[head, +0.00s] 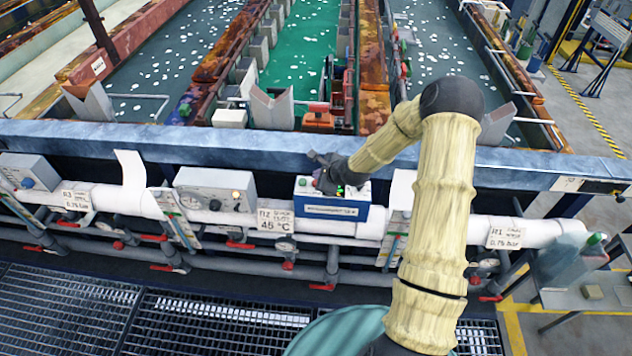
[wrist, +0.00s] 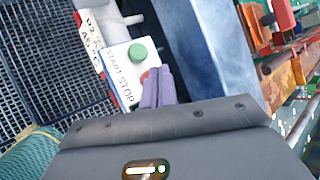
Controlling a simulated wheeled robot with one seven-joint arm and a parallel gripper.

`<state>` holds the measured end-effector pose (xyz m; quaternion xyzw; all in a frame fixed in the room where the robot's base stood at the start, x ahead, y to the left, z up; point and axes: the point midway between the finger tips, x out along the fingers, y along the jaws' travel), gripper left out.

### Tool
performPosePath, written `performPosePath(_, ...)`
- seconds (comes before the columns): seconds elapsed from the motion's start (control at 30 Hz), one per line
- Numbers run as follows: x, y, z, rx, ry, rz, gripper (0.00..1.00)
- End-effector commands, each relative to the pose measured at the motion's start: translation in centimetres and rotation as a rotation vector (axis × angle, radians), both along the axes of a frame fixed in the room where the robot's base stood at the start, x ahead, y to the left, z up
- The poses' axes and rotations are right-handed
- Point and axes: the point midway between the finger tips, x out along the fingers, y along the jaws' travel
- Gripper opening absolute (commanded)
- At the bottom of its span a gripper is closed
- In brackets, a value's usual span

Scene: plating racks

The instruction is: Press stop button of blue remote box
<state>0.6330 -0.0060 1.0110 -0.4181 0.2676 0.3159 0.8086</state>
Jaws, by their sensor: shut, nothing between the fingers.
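The blue remote box (head: 325,212) sits on the pipe rail in the middle of the head view, with a blue front and white top. In the wrist view the white top of the box (wrist: 122,66) carries the words START and STOP. A round green button (wrist: 138,52) is beside START. A red button (wrist: 145,77) beside STOP is mostly hidden by my fingers. My gripper (head: 327,178) is over the box top. Its two purple-grey fingers (wrist: 158,76) are shut with nothing between them, and their tips are at the red button. I cannot tell if they touch it.
A grey control box (head: 215,188) stands left of the blue box on the white pipe. A blue steel beam (head: 120,140) runs behind, with liquid tanks beyond. Valves with red handles (head: 240,245) and floor grating (head: 200,325) lie below.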

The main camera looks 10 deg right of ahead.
Motion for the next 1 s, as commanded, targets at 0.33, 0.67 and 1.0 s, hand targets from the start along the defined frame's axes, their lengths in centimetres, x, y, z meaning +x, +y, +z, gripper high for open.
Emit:
performPosePath(0.33, 0.0, 0.0, -0.5, 0.001, 0.001, -0.001, 0.00)
performPosePath(0.67, 0.0, 0.0, -0.8, 0.000, 0.000, 0.000, 0.00)
performPosePath(1.0, 0.0, 0.0, -1.0, 0.001, 0.000, -0.001, 0.00)
